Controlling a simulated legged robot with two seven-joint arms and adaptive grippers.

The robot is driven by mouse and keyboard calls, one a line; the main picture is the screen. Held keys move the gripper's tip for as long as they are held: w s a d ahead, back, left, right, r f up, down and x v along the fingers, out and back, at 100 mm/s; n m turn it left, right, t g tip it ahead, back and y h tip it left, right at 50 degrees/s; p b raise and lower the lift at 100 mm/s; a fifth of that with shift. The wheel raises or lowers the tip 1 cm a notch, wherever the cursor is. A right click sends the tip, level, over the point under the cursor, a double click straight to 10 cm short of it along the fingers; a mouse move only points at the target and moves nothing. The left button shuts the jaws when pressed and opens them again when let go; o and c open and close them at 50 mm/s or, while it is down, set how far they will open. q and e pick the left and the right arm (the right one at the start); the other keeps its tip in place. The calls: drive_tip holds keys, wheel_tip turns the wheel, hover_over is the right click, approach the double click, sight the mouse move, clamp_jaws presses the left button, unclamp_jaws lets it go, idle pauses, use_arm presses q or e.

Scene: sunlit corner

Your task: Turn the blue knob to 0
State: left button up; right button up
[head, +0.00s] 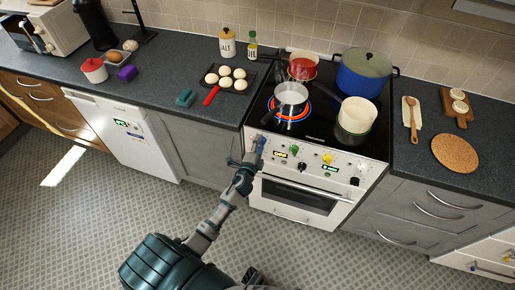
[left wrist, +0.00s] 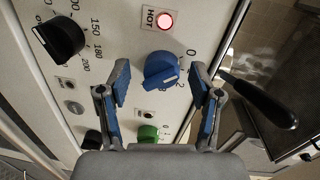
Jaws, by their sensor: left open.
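The blue knob (left wrist: 165,70) is on the white stove panel in the left wrist view. A 0 is printed at its upper right, and its white mark lies on its lower right side. My left gripper (left wrist: 160,78) is open, with one blue-padded finger on each side of the knob. I cannot tell whether either finger touches it. In the head view my left gripper (head: 255,145) is at the left end of the stove's front panel, and it hides the blue knob there. My right gripper is not in view.
A green knob (left wrist: 148,133) and a black knob (left wrist: 60,37) are close by, with a lit HOT lamp (left wrist: 165,20). A black pan handle (left wrist: 262,101) sticks out beside the right finger. In the head view a saucepan (head: 291,100) stands on a glowing burner.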

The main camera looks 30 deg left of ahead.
use_arm(q)
drive_tip(key=f+v, duration=0.1)
drive_tip(key=v, duration=1)
drive_tip(key=shift+s+r, duration=0.4)
drive_tip(key=shift+r, duration=0.1)
drive_tip(key=shift+d, duration=0.1)
